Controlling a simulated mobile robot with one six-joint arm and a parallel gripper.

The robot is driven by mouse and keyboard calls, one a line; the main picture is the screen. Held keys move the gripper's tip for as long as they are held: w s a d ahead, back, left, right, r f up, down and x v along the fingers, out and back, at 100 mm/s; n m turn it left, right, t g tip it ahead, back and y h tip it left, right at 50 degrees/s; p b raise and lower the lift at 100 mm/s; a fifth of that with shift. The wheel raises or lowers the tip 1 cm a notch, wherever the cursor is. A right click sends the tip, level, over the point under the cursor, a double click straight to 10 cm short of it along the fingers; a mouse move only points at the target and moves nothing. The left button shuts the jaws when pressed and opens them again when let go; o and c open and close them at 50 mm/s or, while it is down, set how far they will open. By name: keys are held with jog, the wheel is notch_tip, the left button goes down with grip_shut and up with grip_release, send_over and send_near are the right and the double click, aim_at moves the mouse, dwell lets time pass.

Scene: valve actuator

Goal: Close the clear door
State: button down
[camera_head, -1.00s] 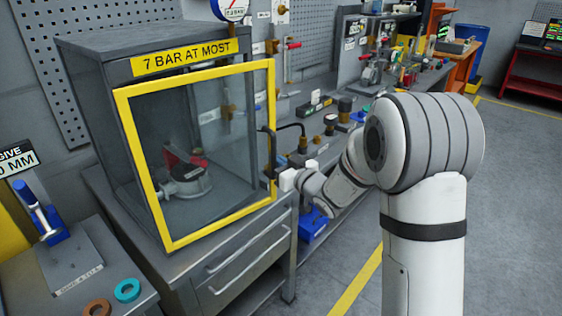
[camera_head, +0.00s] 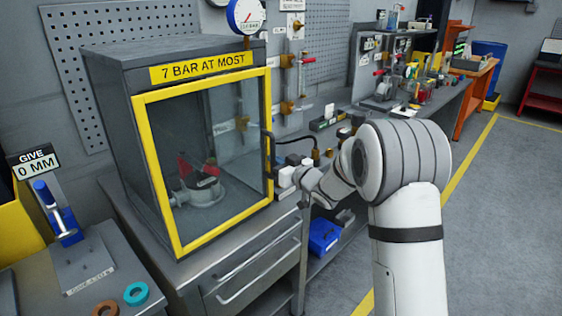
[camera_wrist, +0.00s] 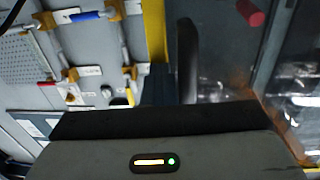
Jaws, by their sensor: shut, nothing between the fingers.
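The clear door (camera_head: 222,150) with its yellow frame stands on the front of the grey cabinet (camera_head: 112,130), under a "7 BAR AT MOST" label. It lies flush or almost flush with the front; I cannot tell if a thin gap is left. A dark handle (camera_head: 269,150) is on its right edge. My gripper (camera_head: 278,176) is shut and empty at that right edge, close by the handle; contact is unclear. The wrist view shows the yellow frame edge (camera_wrist: 154,35) and the dark handle (camera_wrist: 187,60) just ahead. A grey fitting with a red part (camera_head: 199,184) sits behind the clear pane.
A drawer bench (camera_head: 255,262) carries the cabinet. A gauge (camera_head: 246,14) stands above it. A side bench with a blue-handled tool (camera_head: 57,215) and rings (camera_head: 136,293) is at left. Valves and a blue bin (camera_head: 324,236) are at right.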

jog(key=s+d+m+g+h+b, duration=0.2)
jog(key=s+d+m+h, duration=0.5)
jog(key=s+d+h, duration=0.9)
jog(key=s+d+f+g+y, duration=0.1)
jog(key=s+g, duration=0.2)
jog(key=s, duration=0.5)
jog(key=s+d+f+m+g+y, duration=0.1)
jog(key=s+f+g, duration=0.1)
jog(key=s, duration=0.7)
jog(key=s+d+f+g+y, duration=0.1)
jog(key=s+f+g, duration=0.1)
jog(key=s, duration=0.7)
jog(key=shift+s+d+f+m+g+y, duration=0.2)
jog(key=shift+d+m+g+y, duration=0.15)
jog(key=shift+g, duration=0.45)
